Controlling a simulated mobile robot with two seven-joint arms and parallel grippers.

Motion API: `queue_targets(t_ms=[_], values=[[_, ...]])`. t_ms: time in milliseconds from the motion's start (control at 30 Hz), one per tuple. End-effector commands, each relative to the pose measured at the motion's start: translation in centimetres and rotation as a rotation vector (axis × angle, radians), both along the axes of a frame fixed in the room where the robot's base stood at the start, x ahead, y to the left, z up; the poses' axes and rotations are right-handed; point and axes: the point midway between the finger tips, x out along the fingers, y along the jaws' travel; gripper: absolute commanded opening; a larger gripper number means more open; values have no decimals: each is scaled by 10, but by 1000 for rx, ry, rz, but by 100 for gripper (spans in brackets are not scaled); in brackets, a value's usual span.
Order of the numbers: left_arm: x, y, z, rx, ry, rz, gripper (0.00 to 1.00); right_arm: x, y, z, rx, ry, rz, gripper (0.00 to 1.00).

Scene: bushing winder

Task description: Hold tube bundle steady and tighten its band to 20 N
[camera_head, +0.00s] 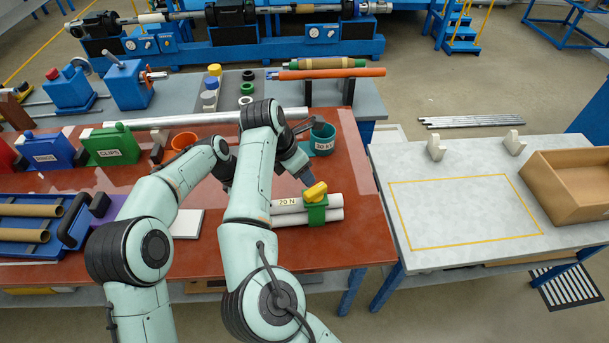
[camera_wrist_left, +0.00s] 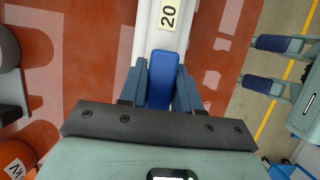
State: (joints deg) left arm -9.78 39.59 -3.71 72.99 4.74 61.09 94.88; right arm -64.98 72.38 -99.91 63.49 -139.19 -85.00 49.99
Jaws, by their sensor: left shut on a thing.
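The tube bundle (camera_head: 334,214) is a set of pale tubes lying on the red-brown table. A "20 N" label (camera_head: 287,203) is on it, beside a green band (camera_head: 317,213) topped by a yellow knob (camera_head: 315,191). In the left wrist view, the bundle (camera_wrist_left: 150,30) runs up from my left gripper (camera_wrist_left: 161,82). Its fingers are shut on a blue grip piece (camera_wrist_left: 165,78) at the bundle's near end.
A long metal tube (camera_head: 200,118) crosses the table's back. The grey table (camera_head: 455,205) to the right has a clear yellow-outlined area and a cardboard box (camera_head: 570,185).

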Motion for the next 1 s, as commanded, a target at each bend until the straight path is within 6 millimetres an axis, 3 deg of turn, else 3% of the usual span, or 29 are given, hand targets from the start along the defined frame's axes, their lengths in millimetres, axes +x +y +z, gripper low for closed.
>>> queue_targets(t_ms=[367, 400, 467, 500, 800, 1000], values=[[0, -1, 0, -1, 1, -1, 0, 0, 1, 2, -1, -1, 0, 53], [0, -1, 0, -1, 1, -1, 39, 0, 1, 2, -1, -1, 0, 53], [0, -1, 0, -1, 1, -1, 58, 0, 1, 2, 0, 0, 0, 53], [0, -1, 0, -1, 1, -1, 62, 0, 1, 2, 0, 0, 0, 53], [0, 1, 2, 0, 0, 0, 62, 0, 1, 2, 0, 0, 0, 53], [0, 11, 26, 0, -4, 2, 62, 0, 1, 2, 0, 0, 0, 53]])
